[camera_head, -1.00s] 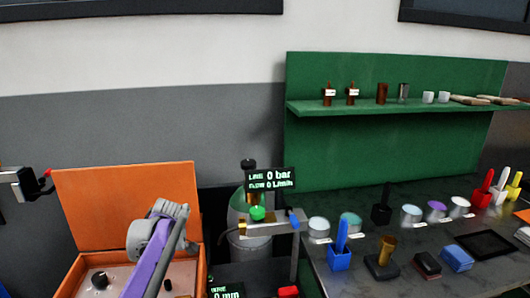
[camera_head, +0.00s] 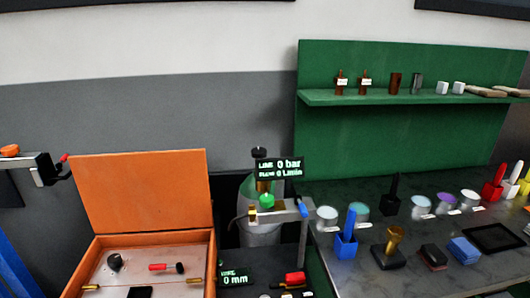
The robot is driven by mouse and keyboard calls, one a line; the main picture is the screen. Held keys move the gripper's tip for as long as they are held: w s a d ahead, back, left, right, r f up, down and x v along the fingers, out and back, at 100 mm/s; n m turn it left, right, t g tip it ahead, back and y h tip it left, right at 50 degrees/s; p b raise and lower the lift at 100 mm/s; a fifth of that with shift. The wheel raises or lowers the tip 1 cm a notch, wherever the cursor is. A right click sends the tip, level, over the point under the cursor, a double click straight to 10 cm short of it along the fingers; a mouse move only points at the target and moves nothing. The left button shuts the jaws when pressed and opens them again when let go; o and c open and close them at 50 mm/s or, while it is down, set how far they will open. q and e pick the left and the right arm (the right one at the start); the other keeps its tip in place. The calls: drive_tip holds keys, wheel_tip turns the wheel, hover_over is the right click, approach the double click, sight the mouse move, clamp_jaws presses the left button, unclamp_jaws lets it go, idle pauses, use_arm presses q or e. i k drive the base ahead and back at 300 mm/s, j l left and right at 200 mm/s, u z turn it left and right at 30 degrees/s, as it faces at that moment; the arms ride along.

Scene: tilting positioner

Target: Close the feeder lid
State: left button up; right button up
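The feeder is an orange box (camera_head: 88,255) at the lower left of the head view. Its orange lid (camera_head: 143,190) stands open, raised almost upright at the back of the box. The open box shows a pale inside panel with a black knob (camera_head: 114,262), a red-handled part (camera_head: 166,267) and a thin brass-coloured rod. The lower front of the box is cut off by the picture edge. Neither of my grippers is in view, and nothing of mine touches the lid.
Right of the feeder stands a gas cylinder (camera_head: 262,236) with a green knob and a display reading 0 bar. A dark bench (camera_head: 345,275) with several cups and blocks fills the right. A grey fixture (camera_head: 40,169) is at the far left, with a blue part below it.

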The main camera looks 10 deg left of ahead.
sight(153, 190)
drive_tip(key=u, duration=1.3)
drive_tip(key=i+j+z, duration=0.1)
drive_tip(key=j, duration=0.25)
drive_tip(key=i+j+z, duration=0.1)
drive_tip(key=i+j, duration=0.15)
drive_tip(key=j, duration=0.15)
drive_tip(key=i+j+z, duration=0.1)
drive_tip(key=j, duration=0.25)
drive_tip(key=i+j+z, duration=0.15)
drive_tip(key=j, duration=0.25)
drive_tip(key=i+j+z, duration=0.1)
drive_tip(key=j, duration=0.3)
drive_tip(key=i+j+z, duration=0.1)
drive_tip(key=j, duration=0.3)
